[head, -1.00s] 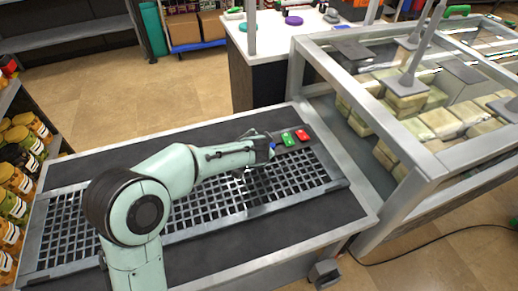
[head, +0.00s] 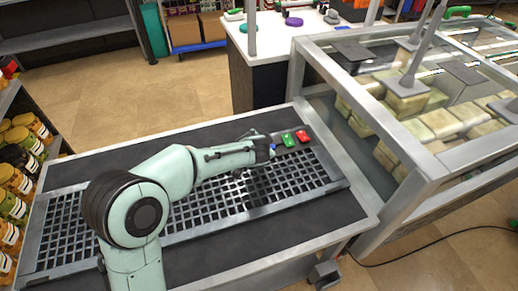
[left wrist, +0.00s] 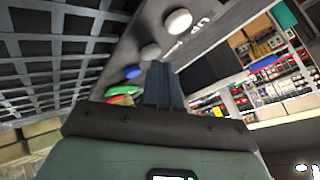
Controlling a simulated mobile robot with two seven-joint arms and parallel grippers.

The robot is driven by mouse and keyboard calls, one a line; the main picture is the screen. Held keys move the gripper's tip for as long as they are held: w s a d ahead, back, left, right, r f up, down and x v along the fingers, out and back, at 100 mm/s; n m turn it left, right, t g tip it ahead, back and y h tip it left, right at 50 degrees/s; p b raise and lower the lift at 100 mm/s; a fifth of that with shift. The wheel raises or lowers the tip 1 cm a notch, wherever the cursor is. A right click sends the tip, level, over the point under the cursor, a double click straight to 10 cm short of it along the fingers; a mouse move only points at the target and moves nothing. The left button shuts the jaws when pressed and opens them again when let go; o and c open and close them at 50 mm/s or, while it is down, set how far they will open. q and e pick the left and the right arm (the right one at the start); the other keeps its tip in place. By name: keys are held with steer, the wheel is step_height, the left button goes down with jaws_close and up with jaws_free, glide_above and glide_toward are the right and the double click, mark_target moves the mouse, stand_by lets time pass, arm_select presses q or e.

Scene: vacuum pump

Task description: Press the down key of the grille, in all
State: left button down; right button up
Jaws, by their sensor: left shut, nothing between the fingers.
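The grille (head: 225,202) is a metal grid set in a dark conveyor-like table. At its far right edge is a key panel (head: 279,131) with a green key (head: 288,139) and a red key (head: 303,137). The left wrist view shows a white key (left wrist: 178,22), a grey key (left wrist: 150,52) and a blue key (left wrist: 133,72) in the same row. I cannot read which is the down key. My left gripper (head: 271,148) is shut and empty, its tips by the blue key. The fingers (left wrist: 163,70) hide part of the panel; contact cannot be told. My right gripper is out of view.
A metal-framed glass case (head: 385,215) with pale packed blocks stands right of the table. Jars (head: 25,135) fill a shelf at the left. A white counter (head: 275,35) stands behind. A cable lies on the floor at right.

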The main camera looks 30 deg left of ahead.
arm_select(q)
steer(key=shift+r, duration=0.45)
steer(key=shift+r, duration=0.1)
steer(key=shift+r+p, duration=1.85)
steer(key=shift+r, duration=0.6)
steer(key=shift+r, duration=0.1)
